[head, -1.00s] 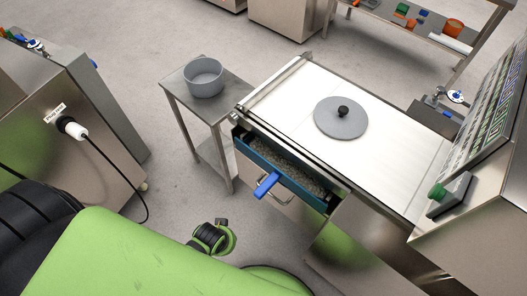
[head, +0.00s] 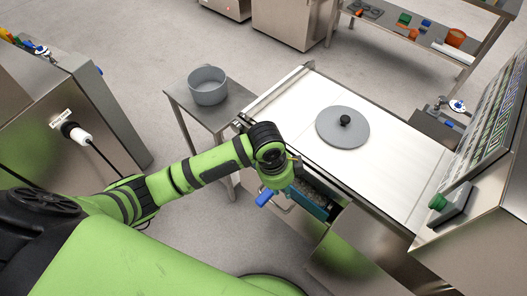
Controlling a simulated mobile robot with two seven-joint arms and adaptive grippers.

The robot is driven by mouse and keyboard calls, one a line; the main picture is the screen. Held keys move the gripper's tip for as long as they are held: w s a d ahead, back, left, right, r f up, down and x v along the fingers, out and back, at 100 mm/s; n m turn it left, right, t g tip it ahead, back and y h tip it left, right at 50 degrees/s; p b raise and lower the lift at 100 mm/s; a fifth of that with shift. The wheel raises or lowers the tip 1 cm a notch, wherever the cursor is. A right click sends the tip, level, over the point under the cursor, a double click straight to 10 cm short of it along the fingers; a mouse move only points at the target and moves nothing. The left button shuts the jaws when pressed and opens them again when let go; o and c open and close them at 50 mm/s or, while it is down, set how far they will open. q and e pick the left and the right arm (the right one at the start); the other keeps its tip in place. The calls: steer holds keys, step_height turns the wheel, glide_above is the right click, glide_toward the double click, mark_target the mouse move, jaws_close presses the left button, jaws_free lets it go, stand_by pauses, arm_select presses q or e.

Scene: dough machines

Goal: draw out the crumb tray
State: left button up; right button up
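The crumb tray (head: 319,206) is a blue tray with grey-brown crumbs in it, partly out of the front of the white-topped machine. Its blue handle (head: 264,198) sticks out from the front. My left arm reaches in from the left, and my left gripper (head: 288,188) is over the tray, just above and to the right of the handle. The wrist hides part of the tray and the fingertips, so I cannot tell whether it is open or touches anything. My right gripper is not in view.
The machine's white top (head: 385,165) carries a grey round lid (head: 343,131) with a black knob. A grey pot (head: 208,88) stands on a small steel table (head: 178,97) at the left. A steel cabinet (head: 75,105) with a plug is farther left. A control panel (head: 485,130) stands at the right.

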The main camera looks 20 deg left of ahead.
arm_select(q)
steer(key=w+a+m, duration=0.1)
steer(key=w+a, duration=0.1)
steer(key=w+a+r+m+y, duration=0.1)
steer(key=w+a, duration=0.1)
steer(key=a, duration=0.1)
steer(key=w+a+r+m+g+y, duration=0.1)
steer(key=w+a, duration=0.1)
steer(key=a, duration=0.1)
steer(key=shift+w+r+m, duration=0.2)
steer(key=shift+m, duration=0.1)
steer(key=shift+f, duration=3.45)
steer(key=shift+r, duration=0.1)
jaws_close()
